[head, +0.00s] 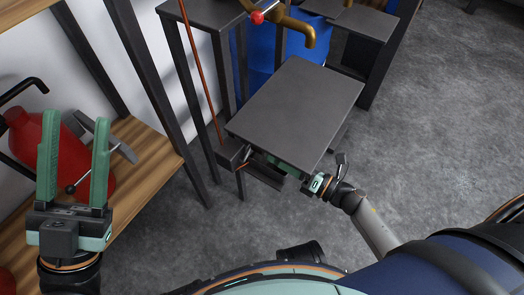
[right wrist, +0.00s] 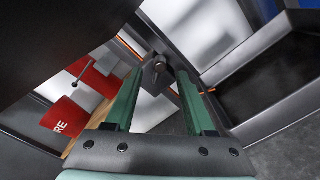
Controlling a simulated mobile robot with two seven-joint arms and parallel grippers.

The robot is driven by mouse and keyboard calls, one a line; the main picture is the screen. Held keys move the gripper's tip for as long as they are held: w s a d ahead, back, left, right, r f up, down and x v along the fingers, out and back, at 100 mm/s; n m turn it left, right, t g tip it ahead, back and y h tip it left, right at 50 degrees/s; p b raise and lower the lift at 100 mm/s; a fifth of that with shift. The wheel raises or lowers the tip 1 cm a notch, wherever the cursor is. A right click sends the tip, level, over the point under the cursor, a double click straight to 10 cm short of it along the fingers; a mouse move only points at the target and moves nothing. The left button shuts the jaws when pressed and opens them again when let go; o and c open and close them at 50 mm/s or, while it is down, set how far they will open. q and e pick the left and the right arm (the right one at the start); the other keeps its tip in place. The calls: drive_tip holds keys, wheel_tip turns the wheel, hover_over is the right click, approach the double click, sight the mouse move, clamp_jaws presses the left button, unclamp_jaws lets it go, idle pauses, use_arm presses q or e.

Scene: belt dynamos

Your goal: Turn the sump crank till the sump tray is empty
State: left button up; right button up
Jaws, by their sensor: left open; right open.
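My right gripper (head: 284,165) reaches in under the front edge of a dark flat-topped stand (head: 297,105), which partly hides it. In the right wrist view its green fingers (right wrist: 158,74) are apart, with a small dark block (right wrist: 157,80) beyond and between the tips. I cannot tell whether they touch it. A dark box (head: 234,153) sits at the stand's left corner, at the foot of a thin orange-red rod (head: 197,65). I cannot make out for certain which part is the sump crank or the sump tray. My left gripper (head: 74,125) is open and empty at the left.
A wooden shelf (head: 143,150) with dark posts carries a red extinguisher (head: 27,138) behind my left gripper. A brass tap (head: 300,25) with a red knob (head: 257,17) and a blue container (head: 285,50) are behind the stand. Grey floor (head: 440,130) is clear at the right.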

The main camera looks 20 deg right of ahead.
drive_tip(key=shift+b+x, duration=0.4)
drive_tip(key=shift+x, duration=2.4)
clamp_jaws()
